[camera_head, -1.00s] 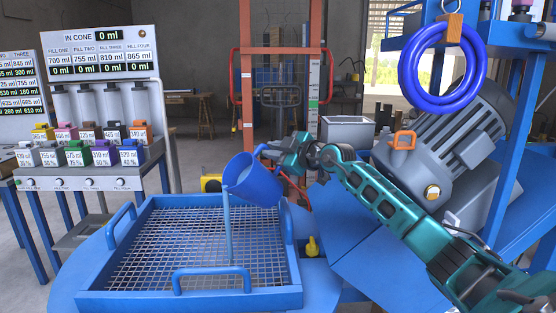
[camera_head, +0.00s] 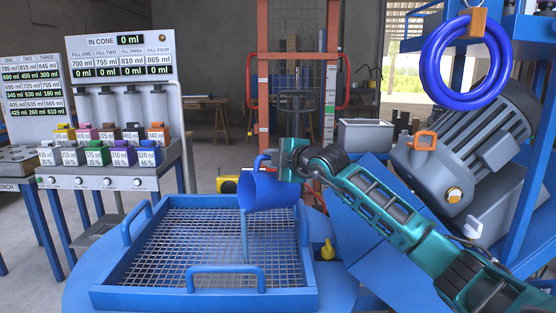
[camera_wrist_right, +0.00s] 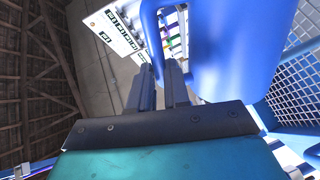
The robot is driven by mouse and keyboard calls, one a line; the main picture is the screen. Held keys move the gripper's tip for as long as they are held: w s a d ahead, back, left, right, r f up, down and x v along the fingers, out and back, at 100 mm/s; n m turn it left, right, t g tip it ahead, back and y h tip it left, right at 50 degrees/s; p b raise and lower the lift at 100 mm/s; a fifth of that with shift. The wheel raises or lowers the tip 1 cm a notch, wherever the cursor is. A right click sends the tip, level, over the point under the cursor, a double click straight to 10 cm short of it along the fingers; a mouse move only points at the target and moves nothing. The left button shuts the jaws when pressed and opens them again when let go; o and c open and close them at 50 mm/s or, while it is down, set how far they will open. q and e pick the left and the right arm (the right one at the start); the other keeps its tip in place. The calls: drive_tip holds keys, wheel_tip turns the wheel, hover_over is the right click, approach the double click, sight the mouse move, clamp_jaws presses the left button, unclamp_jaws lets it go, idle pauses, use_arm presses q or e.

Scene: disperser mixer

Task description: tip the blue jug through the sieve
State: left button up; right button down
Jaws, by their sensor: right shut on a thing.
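The blue jug (camera_head: 268,191) hangs tilted above the back right part of the blue sieve (camera_head: 128,292), its mouth towards the left. A thin blue stream (camera_head: 245,235) falls from its lip onto the mesh. My right gripper (camera_head: 275,165) is shut on the jug's handle. In the right wrist view the two fingers (camera_wrist_right: 172,85) close on the handle (camera_wrist_right: 150,30), and the jug's wall (camera_wrist_right: 222,55) fills the upper right. The jug's inside is hidden, so its level cannot be told. My left gripper is not in view.
The sieve has raised blue handles, one at the front (camera_head: 226,271). A dosing stand (camera_head: 119,183) with several coloured caps is at left; its cone display (camera_head: 129,40) reads 0 ml. A grey motor (camera_head: 490,125) and blue ring (camera_head: 467,62) are at right. A yellow valve (camera_head: 327,250) sits beside the sieve.

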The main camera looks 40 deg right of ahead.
drive_tip(key=shift+a+f+n+h+b, duration=0.15)
drive_tip(key=shift+a+f+n+b, duration=0.15)
drive_tip(key=shift+a+b, duration=0.2)
drive_tip(key=shift+a+f+n+h+b, duration=0.15)
drive_tip(key=shift+a+f+n+b, duration=0.05)
drive_tip(key=shift+a+n+b, duration=0.2)
drive_tip(key=shift+w+a, duration=0.1)
drive_tip(key=shift+a, duration=0.25)
drive_tip(key=shift+r+p, duration=0.95)
drive_tip(key=shift+r, duration=1.2)
